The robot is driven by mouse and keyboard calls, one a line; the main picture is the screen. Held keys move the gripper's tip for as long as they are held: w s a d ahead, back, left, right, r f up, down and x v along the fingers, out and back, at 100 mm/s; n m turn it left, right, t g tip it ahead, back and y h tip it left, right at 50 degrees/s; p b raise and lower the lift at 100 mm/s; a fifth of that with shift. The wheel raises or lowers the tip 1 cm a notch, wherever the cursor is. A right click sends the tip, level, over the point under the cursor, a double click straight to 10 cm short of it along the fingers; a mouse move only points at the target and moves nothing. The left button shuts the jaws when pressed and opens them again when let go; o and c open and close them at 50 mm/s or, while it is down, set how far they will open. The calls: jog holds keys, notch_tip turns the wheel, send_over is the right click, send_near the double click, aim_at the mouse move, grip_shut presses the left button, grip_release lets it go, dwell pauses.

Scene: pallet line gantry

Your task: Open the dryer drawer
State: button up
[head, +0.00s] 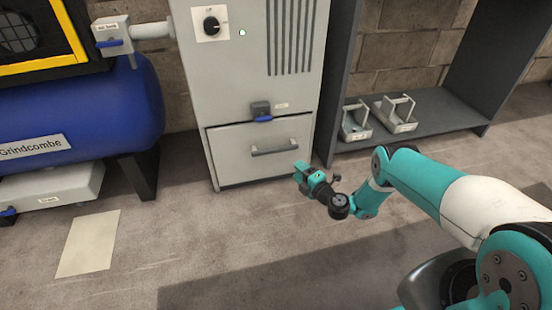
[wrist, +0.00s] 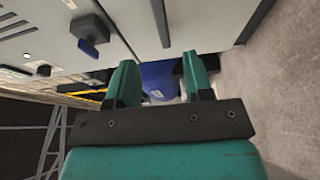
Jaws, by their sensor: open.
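The dryer is a tall grey cabinet (head: 235,70) with its drawer (head: 228,150) at the bottom. The drawer front sits flush, shut. Its horizontal bar handle (head: 274,148) is in the middle of the front; in the wrist view the handle (wrist: 160,22) is a dark bar at the top, beyond the fingers. My gripper (head: 300,172) is in front of the drawer's right side, to the right of and slightly below the handle in the head view. Its teal fingers (wrist: 160,80) are apart, with nothing between them, and do not touch the handle.
A blue-levered latch or valve (head: 262,113) sits just above the drawer. A dark knob (head: 211,25) is higher up. A blue tank (head: 90,105) stands left, with a pale sheet (head: 88,243) on the floor. A dark shelf (head: 440,125) holding two carriers stands right. Floor before the drawer is clear.

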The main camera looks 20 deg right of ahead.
jog(key=b, duration=1.1)
send_near(277, 152)
jog(key=shift+x, duration=1.25)
jog(key=b+x, duration=0.3)
jog(key=x, duration=0.4)
jog(key=shift+w+a+f, duration=0.1)
jog(key=shift+a, duration=0.05)
jog(key=shift+w+a, duration=0.15)
jog(key=shift+w, duration=0.4)
grip_shut()
